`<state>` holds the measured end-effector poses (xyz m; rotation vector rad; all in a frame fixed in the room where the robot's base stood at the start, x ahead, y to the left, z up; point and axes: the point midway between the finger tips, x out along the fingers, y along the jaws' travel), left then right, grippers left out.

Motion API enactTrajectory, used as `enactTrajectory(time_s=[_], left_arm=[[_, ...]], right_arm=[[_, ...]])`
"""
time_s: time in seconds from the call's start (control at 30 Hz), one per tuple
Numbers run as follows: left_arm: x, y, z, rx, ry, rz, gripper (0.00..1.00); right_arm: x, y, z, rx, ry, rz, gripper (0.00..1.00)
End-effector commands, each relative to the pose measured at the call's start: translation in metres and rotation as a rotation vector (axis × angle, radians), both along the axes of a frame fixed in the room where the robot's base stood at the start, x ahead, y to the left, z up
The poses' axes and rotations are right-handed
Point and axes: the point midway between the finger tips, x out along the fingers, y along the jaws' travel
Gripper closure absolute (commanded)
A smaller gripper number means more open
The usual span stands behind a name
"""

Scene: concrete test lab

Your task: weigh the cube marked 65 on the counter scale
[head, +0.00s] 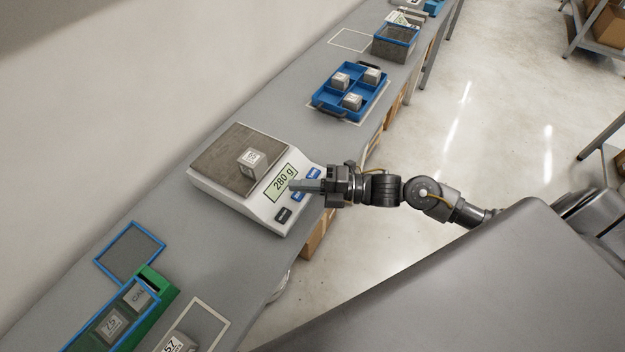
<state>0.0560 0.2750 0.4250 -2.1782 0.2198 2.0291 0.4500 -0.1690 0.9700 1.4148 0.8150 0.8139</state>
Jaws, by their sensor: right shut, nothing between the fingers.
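The counter scale (222,195) stands on the long grey counter, with a dark weighing plate and a white front panel. A grey cube (251,163) sits on the plate towards its front right; its white label is too small to read surely. The display (282,183) reads 280 g. My right gripper (294,185) is shut and empty. Its fingertips are over the front panel, by the display and the blue buttons; I cannot tell whether they touch it. My left gripper is not in view.
A blue divided tray (324,103) holds three cubes beyond the scale. A grey bin (395,48) stands further back. At lower left are an empty blue-edged square (131,252), a green holder (157,287) with cubes, and a cube marked 57 (176,342).

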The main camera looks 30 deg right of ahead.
Motion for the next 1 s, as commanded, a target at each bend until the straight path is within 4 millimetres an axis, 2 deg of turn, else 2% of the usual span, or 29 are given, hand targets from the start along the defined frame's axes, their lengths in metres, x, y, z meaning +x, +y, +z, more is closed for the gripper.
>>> enactTrajectory(time_s=[0.03, 0.2, 0.3, 0.5, 1.0], left_arm=[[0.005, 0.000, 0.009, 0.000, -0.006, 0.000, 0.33], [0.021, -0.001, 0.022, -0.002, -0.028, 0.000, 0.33], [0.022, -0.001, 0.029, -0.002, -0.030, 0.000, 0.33], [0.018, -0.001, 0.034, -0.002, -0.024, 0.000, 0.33], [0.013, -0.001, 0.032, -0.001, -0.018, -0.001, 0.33]], right_arm=[[0.007, 0.011, 0.006, 0.006, -0.001, 0.000, 1.00], [0.023, 0.039, 0.005, 0.003, -0.001, 0.002, 1.00], [0.039, 0.040, 0.004, 0.000, 0.000, -0.001, 1.00], [0.056, 0.045, 0.002, 0.000, 0.000, 0.002, 1.00], [0.061, 0.043, -0.001, -0.001, 0.000, -0.003, 1.00]])
